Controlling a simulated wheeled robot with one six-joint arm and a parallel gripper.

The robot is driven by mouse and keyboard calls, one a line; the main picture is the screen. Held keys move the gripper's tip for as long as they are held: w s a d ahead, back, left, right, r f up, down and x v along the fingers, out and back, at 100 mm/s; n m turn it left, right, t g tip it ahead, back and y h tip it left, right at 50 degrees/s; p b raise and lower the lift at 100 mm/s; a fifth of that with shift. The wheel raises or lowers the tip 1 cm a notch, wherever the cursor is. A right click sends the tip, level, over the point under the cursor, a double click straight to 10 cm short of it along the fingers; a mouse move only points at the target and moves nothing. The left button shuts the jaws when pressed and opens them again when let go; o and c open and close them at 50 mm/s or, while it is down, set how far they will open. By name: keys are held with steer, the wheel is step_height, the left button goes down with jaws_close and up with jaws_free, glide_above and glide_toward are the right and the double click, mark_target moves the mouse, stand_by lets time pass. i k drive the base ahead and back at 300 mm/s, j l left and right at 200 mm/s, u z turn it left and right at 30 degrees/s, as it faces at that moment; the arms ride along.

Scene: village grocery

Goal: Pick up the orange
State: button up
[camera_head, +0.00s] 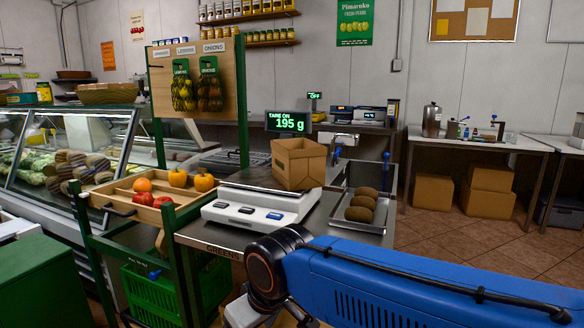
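Two orange-coloured round fruits, one orange (178,177) and another orange (204,182), sit in the back right part of a wooden tray (118,206) on a green-framed stand. Red fruits (143,198) lie in the same tray, left of and in front of them. My blue arm crosses the lower right, with its dark joint in front of the counter. My gripper is not in view, so its state and any load are hidden.
A scale (250,212) bears an open cardboard box (299,163), and a display (288,122) reads 195 g. Right of it, a metal tray (336,217) holds brown oval fruits. A glass display case (62,150) stands left.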

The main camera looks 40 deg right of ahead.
mark_target(141, 185)
steer(key=i+j+z, duration=0.15)
steer(key=i+j, duration=0.4)
steer(key=i+j+z, duration=0.15)
steer(key=i+j, duration=0.35)
steer(key=j, duration=0.25)
